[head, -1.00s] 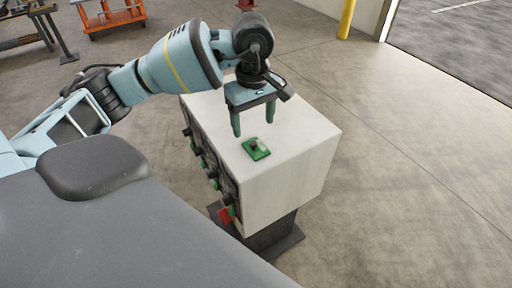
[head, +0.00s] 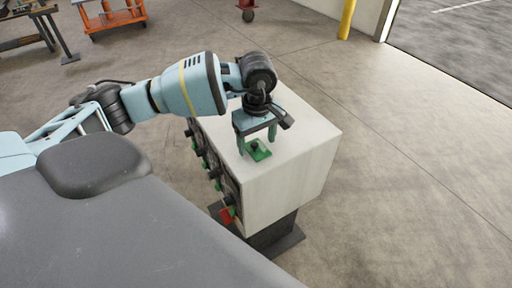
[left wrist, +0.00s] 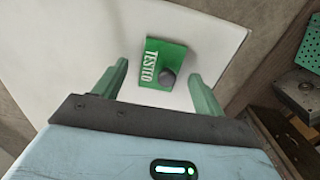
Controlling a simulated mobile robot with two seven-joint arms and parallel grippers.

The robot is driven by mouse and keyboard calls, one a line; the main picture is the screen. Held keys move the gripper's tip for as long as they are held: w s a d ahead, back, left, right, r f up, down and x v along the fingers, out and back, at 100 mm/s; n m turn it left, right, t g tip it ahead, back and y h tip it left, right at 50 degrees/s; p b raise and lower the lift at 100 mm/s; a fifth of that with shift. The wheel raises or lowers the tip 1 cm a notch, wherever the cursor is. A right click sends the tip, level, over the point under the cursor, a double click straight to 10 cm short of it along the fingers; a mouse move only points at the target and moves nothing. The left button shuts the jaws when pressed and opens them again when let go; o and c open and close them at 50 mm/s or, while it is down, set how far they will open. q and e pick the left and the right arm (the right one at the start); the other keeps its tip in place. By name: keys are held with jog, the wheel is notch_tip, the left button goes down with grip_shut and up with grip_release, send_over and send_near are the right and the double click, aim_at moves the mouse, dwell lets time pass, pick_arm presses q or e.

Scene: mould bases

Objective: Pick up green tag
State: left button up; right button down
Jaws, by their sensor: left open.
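The green tag (head: 260,153) lies flat on top of a white box-shaped cabinet (head: 293,178). In the left wrist view the tag (left wrist: 158,56) reads "TESTED" and carries a dark round knob (left wrist: 167,78). My left gripper (head: 257,150) is open and points down over the tag. In the wrist view its two green fingers (left wrist: 157,80) stand on either side of the tag, with a gap on both sides. I cannot tell how far the fingertips are above the cabinet top. My right gripper is not in view.
The cabinet's front has dark knobs, green tags and a red tag (head: 227,214). It stands on a dark pedestal (head: 274,238). An orange cart (head: 110,18) and a yellow post (head: 347,19) are far back. The floor to the right is clear.

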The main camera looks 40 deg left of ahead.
pick_arm(q)
jog(key=shift+f, duration=0.3)
jog(key=shift+c, duration=0.3)
jog(key=c, duration=1)
jog(key=shift+r, duration=0.15)
